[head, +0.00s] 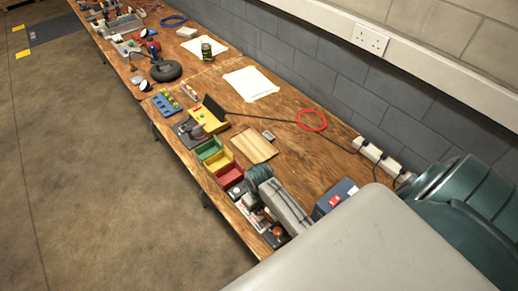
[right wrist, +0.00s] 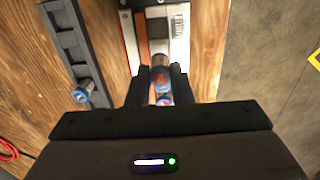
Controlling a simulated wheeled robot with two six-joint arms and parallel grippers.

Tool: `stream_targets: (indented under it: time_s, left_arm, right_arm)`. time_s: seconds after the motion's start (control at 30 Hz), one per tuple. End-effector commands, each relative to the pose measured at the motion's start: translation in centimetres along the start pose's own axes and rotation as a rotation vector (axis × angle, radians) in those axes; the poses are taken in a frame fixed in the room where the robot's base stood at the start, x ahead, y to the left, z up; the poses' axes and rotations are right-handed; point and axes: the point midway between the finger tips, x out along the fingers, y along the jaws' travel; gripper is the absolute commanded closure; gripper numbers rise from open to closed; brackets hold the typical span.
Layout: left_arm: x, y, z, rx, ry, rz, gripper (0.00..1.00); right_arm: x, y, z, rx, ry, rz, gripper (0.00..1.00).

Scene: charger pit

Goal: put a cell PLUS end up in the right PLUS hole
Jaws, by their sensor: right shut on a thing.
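In the right wrist view my right gripper (right wrist: 160,73) is shut on a blue cell (right wrist: 160,84), which sits between the two black fingers. The cell's lower part shows whitish with blue and red; which end is PLUS I cannot tell. Just beyond the fingertips lies a pale device with orange and dark strips (right wrist: 181,50), probably the charger; its holes and PLUS marks are not readable, being partly hidden by the gripper. I cannot tell whether the cell touches it. I cannot make out either gripper clearly in the head view.
A dark grey rack (right wrist: 70,45) stands left of the gripper, with another blue cell (right wrist: 84,91) at it. Floor lies to the right. The head view shows a long wooden bench (head: 285,157) with coloured bins (head: 229,174), paper (head: 250,84) and a red cable loop (head: 312,120).

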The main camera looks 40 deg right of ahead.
Motion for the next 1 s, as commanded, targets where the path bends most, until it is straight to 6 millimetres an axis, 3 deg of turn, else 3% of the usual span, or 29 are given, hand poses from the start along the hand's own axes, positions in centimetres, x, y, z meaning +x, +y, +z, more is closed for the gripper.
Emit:
stream_targets:
  time_s: [0.5, 1.0]
  left_arm:
    - [0.3, -0.2, 0.1, 0.001, -0.001, -0.002, 0.55]
    - [0.3, -0.2, 0.1, 0.001, -0.001, -0.002, 0.55]
  right_arm:
    - [2.7, 0.0, 0.0, 0.000, 0.001, 0.000, 1.00]
    - [3.0, 0.0, 0.0, 0.000, 0.000, 0.000, 1.00]
